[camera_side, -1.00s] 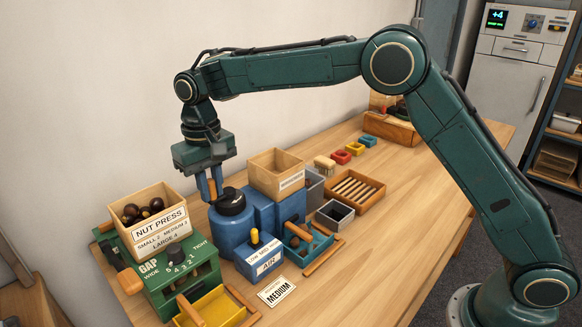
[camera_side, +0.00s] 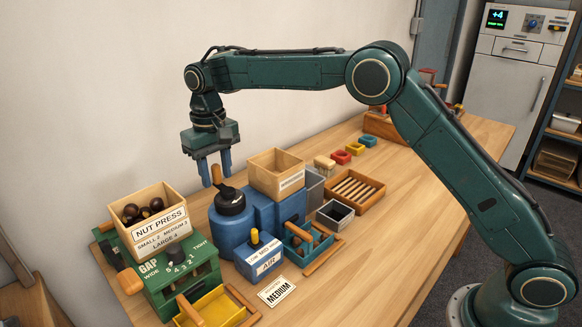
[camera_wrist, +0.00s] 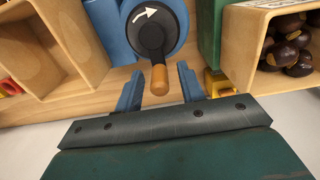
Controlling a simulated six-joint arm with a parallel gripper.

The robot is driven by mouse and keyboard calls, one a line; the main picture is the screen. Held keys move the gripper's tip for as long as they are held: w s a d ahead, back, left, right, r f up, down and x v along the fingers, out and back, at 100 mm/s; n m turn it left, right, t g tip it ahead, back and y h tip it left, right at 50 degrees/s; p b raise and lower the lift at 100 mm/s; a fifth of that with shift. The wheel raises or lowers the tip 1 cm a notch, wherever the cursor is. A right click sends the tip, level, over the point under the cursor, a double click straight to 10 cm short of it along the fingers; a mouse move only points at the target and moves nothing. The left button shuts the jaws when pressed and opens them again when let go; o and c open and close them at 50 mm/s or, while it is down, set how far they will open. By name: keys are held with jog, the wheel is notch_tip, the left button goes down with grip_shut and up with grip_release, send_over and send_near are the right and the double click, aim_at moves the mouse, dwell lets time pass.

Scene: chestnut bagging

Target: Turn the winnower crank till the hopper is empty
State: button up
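The winnower (camera_side: 262,207) is a blue machine with a round drum, and its wooden hopper (camera_side: 277,172) stands on top. In the wrist view the part of the hopper's inside that shows (camera_wrist: 72,40) looks bare. The black crank (camera_side: 230,198) sits on the drum, and its orange handle (camera_side: 216,175) is on the wall side. In the wrist view the handle (camera_wrist: 159,80) points toward my gripper. My gripper (camera_side: 213,176) is open, with its blue fingers apart on either side of the handle and a gap visible on both sides.
The green nut press (camera_side: 168,265) stands to the left, with a wooden box of chestnuts (camera_side: 150,206) on top. In front are a yellow tray (camera_side: 213,306), a blue air box (camera_side: 260,263) and a teal tray (camera_side: 305,245). A slatted tray (camera_side: 354,190) lies right; the table's right front is clear.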

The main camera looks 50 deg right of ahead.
jog(key=shift+r, duration=0.15)
jog(key=shift+r, duration=3.6)
grip_shut()
